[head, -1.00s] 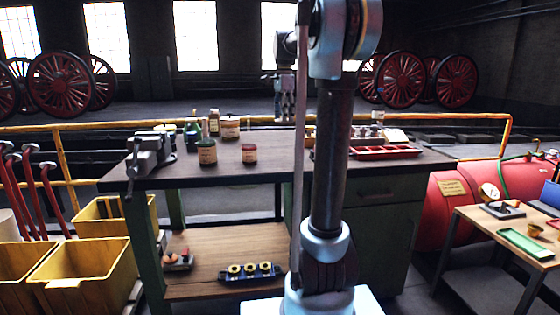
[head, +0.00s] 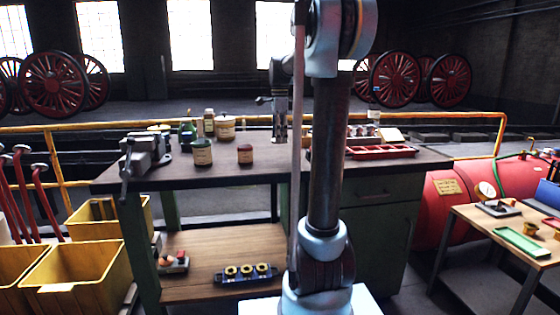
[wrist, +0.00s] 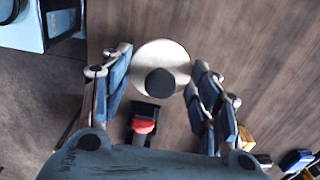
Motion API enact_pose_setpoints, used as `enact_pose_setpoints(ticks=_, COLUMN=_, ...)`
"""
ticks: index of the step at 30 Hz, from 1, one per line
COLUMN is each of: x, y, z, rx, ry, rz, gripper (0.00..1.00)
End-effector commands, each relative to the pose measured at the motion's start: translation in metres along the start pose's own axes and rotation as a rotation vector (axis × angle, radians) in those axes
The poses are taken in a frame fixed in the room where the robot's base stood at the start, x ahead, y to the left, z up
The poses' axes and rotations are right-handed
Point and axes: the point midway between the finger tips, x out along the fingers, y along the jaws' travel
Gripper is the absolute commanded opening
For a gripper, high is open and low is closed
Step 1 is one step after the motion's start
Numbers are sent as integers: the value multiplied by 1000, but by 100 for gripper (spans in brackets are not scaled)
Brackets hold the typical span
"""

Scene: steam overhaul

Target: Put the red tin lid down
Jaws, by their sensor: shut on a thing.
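In the wrist view a round pale disc (wrist: 178,52) with a dark round knob at its middle sits between my fingers; it appears to be the lid, though no red shows on it. My gripper (wrist: 161,66) is shut on its sides. In the head view my gripper (head: 280,138) points down, low over the bench top behind my arm; the lid is too small to make out there.
A cream tin (head: 225,129), a bottle (head: 209,123) and a vise (head: 146,152) stand on the bench's left. A red tray (head: 381,152) lies to the right. A red knob on a dark base (wrist: 143,125) is near my fingers. The bench front (head: 265,170) is clear.

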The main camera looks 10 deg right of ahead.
Motion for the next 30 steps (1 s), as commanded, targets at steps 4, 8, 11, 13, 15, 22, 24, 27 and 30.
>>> enact_pose_setpoints(ticks=4, x=25, y=0, z=0, rx=-1, ry=0, rz=0, gripper=32)
enact_pose_setpoints(ticks=8, x=37, y=0, z=0, rx=-1, ry=0, rz=0, gripper=32)
enact_pose_setpoints(ticks=11, x=42, y=0, z=0, rx=-1, ry=0, rz=0, gripper=32)
enact_pose_setpoints(ticks=13, x=46, y=0, z=0, rx=-2, ry=0, rz=0, gripper=32)
enact_pose_setpoints(ticks=15, x=55, y=0, z=0, rx=-2, ry=0, rz=0, gripper=32)
enact_pose_setpoints(ticks=22, x=81, y=0, z=0, rx=-2, ry=0, rz=0, gripper=32)
enact_pose_setpoints(ticks=24, x=82, y=0, z=0, rx=-2, ry=0, rz=0, gripper=32)
enact_pose_setpoints(ticks=27, x=81, y=0, z=-1, rx=-1, ry=0, rz=0, gripper=32)
enact_pose_setpoints(ticks=30, x=82, y=0, z=-1, rx=-1, ry=0, rz=0, gripper=32)
